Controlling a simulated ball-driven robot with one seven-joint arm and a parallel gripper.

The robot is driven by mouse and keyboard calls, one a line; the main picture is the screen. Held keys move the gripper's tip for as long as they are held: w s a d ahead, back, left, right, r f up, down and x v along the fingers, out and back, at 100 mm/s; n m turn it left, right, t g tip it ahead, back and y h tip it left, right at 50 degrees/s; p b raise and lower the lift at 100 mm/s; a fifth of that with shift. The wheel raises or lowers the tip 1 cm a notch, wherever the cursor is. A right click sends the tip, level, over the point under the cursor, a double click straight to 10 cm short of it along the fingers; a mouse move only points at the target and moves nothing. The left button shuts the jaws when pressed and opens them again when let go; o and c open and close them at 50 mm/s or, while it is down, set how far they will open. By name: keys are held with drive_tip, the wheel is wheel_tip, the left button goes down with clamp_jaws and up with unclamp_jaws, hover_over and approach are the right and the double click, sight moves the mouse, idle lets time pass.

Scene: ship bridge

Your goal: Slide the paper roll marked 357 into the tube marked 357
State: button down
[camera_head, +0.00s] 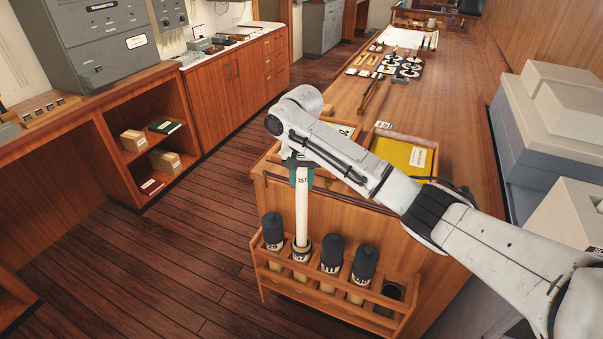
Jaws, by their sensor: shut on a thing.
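The paper roll marked 357 (302,205) is a white upright cylinder in the head view, left of centre. My gripper (301,178), with green fingers, is shut on its upper part. The roll's lower end meets the open mouth of the tube marked 357 (301,254), in the wooden rack (335,296) on the cabinet's end. Its bottom end is hidden, so I cannot tell how deep it sits. The arm hides part of the gripper.
Dark-capped tubes (272,230) stand in the rack on both sides of the tube marked 357. The floor to the left is clear.

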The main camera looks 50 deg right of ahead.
drive_tip(key=b, duration=0.4)
hover_over(302, 217)
drive_tip(key=w+d, duration=0.1)
drive_tip(key=shift+w+f, duration=0.1)
drive_tip(key=shift+f, duration=2.45)
drive_tip(key=shift+f+b, duration=4)
drive_tip(key=shift+f, duration=5.45)
drive_tip(key=shift+f, duration=0.15)
drive_tip(key=shift+c, duration=0.5)
unclamp_jaws()
drive_tip(key=shift+r, duration=0.2)
wheel_tip(302, 217, up, 9)
drive_tip(key=p, duration=0.8)
drive_tip(key=shift+f+p, duration=0.1)
drive_tip(key=shift+p, duration=0.3)
